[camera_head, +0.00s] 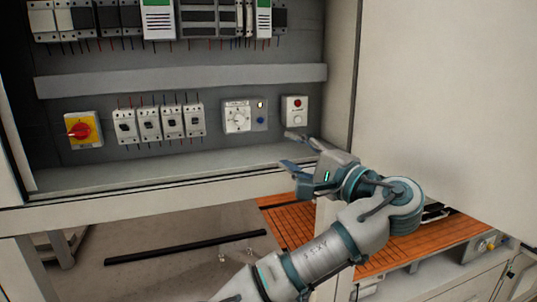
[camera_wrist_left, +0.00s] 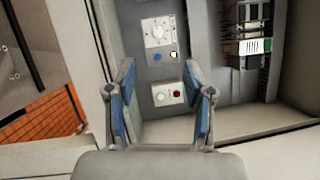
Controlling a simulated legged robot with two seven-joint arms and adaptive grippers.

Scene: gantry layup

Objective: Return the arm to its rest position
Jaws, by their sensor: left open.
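My left gripper (camera_head: 290,150) is open and empty at the lower right of the electrical cabinet (camera_head: 180,183). Its two blue-padded fingers also show spread apart in the wrist view (camera_wrist_left: 163,85). In the wrist view this box (camera_wrist_left: 168,94) appears between the fingers; I cannot tell the exact gap. My left arm reaches up from the bottom of the head view. My right gripper is not in view.
Inside the cabinet are a rotary dial panel (camera_head: 237,116), several breakers (camera_head: 160,122) and a yellow switch with a red handle (camera_head: 83,130). A pale door or wall panel (camera_head: 445,110) stands at the right. An orange slatted surface (camera_head: 400,258) lies below.

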